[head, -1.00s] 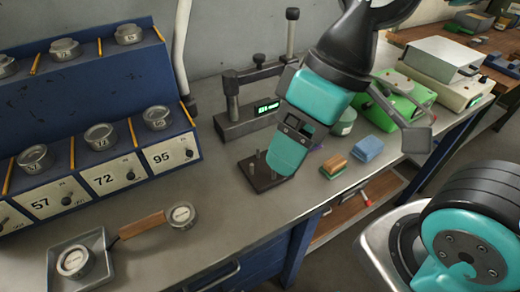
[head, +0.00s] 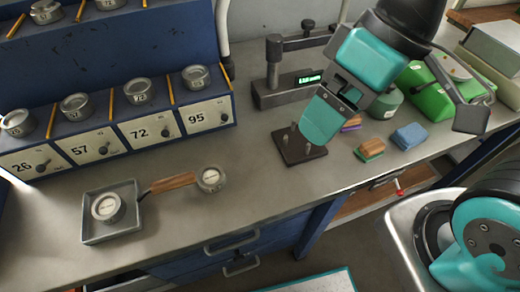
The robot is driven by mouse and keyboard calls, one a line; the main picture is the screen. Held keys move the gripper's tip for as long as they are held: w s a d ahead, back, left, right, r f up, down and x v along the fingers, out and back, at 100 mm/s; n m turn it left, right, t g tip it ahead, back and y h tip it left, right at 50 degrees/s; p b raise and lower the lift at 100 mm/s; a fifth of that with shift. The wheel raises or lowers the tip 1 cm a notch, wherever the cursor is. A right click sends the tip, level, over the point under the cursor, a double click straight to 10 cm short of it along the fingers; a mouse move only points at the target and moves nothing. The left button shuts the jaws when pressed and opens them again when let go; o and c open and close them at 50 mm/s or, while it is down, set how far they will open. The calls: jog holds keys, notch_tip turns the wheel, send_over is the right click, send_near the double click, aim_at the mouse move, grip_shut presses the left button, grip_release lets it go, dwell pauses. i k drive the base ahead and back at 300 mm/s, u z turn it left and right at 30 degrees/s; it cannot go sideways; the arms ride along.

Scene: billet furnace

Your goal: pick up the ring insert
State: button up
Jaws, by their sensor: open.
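I cannot tell for sure which piece is the ring insert; several round metal pieces with pale tops look alike. One (head: 108,208) sits in a grey square tray (head: 92,238) at the lower left. Another (head: 210,178) lies on the bench at the end of a wooden handle (head: 173,182). More stand on the blue rack, such as the one above the 95 label (head: 196,77). My gripper (head: 318,128) is open, pointing down over or beside a dark plate with pegs (head: 302,153), well right of these pieces. One teal finger shows clearly; the other is mostly hidden.
The blue rack (head: 95,55) fills the back left. A gauge stand with a green display (head: 290,90) stands behind my gripper. Sponge-like blocks (head: 408,136) and a green device (head: 435,95) are to its right. The front middle of the bench is clear.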

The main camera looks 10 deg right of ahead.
aim_at(210, 179)
jog(key=u, duration=0.45)
jog(key=k, duration=1.15)
jog(key=u, duration=1.2)
jog(key=i, duration=1)
jog(key=z, duration=0.85)
